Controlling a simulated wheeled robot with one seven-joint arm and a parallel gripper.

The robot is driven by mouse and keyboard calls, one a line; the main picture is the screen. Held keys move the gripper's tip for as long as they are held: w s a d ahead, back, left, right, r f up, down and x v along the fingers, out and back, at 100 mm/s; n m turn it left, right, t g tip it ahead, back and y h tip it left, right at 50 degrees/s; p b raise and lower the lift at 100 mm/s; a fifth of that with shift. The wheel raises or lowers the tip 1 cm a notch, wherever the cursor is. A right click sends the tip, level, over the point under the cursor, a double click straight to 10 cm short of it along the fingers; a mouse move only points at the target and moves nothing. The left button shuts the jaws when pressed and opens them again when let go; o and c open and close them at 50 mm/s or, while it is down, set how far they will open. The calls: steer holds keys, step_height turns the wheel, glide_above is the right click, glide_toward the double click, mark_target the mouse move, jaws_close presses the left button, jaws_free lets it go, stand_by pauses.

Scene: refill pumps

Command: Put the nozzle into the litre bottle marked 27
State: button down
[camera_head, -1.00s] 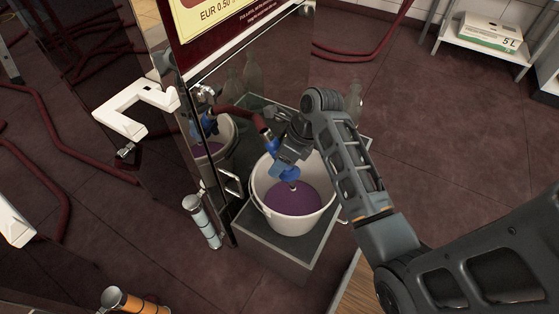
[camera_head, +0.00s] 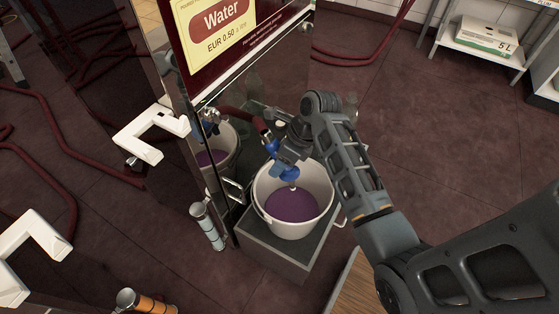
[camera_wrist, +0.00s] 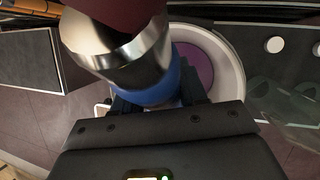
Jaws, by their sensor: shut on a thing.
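My gripper (camera_head: 286,156) is shut on the blue nozzle (camera_head: 284,172), whose metal tip points down over the white bucket (camera_head: 292,229) of purple liquid. In the wrist view the nozzle's blue collar (camera_wrist: 160,88) and metal sleeve sit between my fingers, with the bucket rim (camera_wrist: 233,62) behind. A dark red hose (camera_head: 236,113) runs from the nozzle toward the pump. A clear bottle (camera_head: 350,104) stands behind my arm, mostly hidden. Clear bottle shapes (camera_wrist: 270,98) also show at the right of the wrist view. No 27 can be read.
A shelf with a 5 L box (camera_head: 487,37) stands at the back right.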

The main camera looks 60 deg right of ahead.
steer(key=shift+r+p, duration=2.5)
steer(key=shift+p, duration=0.5)
